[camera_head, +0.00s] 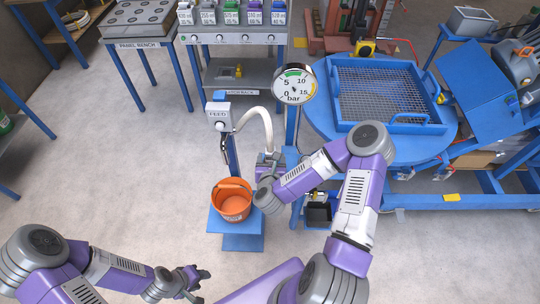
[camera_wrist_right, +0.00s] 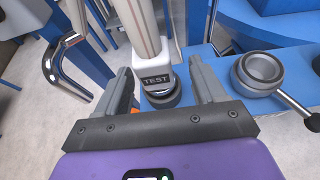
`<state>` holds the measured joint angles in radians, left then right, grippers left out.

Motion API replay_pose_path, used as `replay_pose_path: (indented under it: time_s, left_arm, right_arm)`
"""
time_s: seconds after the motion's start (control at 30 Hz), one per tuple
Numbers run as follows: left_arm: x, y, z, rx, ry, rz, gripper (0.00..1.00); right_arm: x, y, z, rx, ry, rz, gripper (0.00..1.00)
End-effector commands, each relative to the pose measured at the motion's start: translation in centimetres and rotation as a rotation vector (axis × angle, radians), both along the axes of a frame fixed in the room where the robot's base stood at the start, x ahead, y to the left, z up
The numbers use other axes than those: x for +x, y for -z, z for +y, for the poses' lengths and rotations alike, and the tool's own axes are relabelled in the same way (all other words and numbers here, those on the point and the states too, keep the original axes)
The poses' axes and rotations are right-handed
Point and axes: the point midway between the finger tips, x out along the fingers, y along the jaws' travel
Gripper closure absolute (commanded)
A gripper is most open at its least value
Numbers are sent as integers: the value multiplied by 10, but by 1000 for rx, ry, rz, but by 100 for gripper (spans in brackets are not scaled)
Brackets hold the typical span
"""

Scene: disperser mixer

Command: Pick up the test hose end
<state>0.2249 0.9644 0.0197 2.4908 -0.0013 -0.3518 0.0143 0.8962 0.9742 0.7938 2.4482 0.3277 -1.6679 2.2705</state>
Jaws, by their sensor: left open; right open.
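The test hose end (camera_wrist_right: 154,74) is a pale block with a dark TEST label, at the lower end of a cream hose (camera_wrist_right: 143,28) in the right wrist view. A dark round collar (camera_wrist_right: 161,99) shows just below the label. My right gripper (camera_wrist_right: 161,82) is open, with one finger on each side of the hose end and visible gaps between. In the head view the hose (camera_head: 262,112) arches down to my right gripper (camera_head: 268,162), where the hose end is mostly hidden. My left gripper (camera_head: 196,277) is open and empty at the lower left, far from the hose.
An orange bucket (camera_head: 231,208) stands on a blue stand (camera_head: 237,241) left of my right gripper. A FEED box (camera_head: 217,115) and a bar gauge (camera_head: 294,86) are behind. A grey round socket with a handle (camera_wrist_right: 261,69) is to the right in the wrist view.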

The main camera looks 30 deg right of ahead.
Motion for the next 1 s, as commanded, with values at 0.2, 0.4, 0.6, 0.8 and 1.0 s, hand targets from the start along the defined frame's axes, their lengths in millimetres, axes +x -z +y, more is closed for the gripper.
replay_pose_path:
  time_s: [0.2,0.4,0.6,0.8,1.0]
  left_arm:
    - [0,4,0,0,0,0,57]
    - [0,4,0,0,0,0,57]
    - [0,4,0,0,0,0,57]
    - [0,4,0,0,0,0,57]
    - [0,4,0,0,0,0,57]
  right_arm:
    - [28,14,-13,-1,1,-1,30]
    - [35,17,-18,-1,-2,1,30]
    - [35,17,-17,-2,-2,1,38]
    - [35,17,-17,-2,-2,2,69]
    - [35,17,-17,-1,-3,2,97]
